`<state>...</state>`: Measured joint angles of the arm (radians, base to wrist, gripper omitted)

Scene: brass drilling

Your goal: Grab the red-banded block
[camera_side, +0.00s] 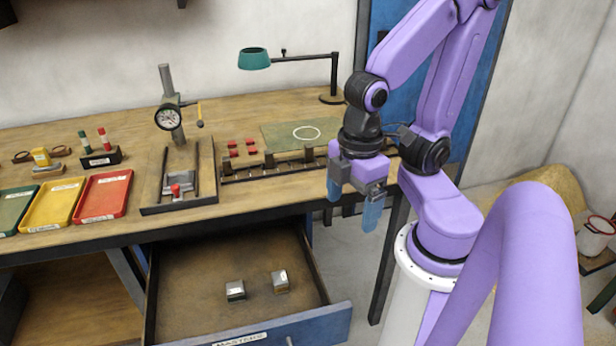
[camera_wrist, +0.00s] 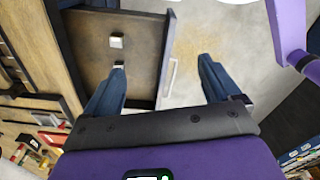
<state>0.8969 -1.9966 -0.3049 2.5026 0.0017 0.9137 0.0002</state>
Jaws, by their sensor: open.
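Two small grey metal blocks lie in the open drawer (camera_side: 320,325). The left block (camera_side: 235,290) has a pale top and dark sides; the right block (camera_side: 280,281) has a pale top and a brownish lower part. I cannot make out a red band on either. In the wrist view one block (camera_wrist: 117,41) shows clear, and the other (camera_wrist: 119,64) is partly hidden by a finger. My gripper (camera_side: 352,200) hangs in the air at the bench's right front edge, above and to the right of the drawer. Its blue fingers are apart and empty.
The bench (camera_side: 215,226) carries a dial gauge stand (camera_side: 169,117), several small red pieces (camera_side: 250,141), a rail and a teal lamp (camera_side: 254,58). Red (camera_side: 103,196), yellow (camera_side: 52,204) and green trays stand left. The drawer has raised walls and much bare floor.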

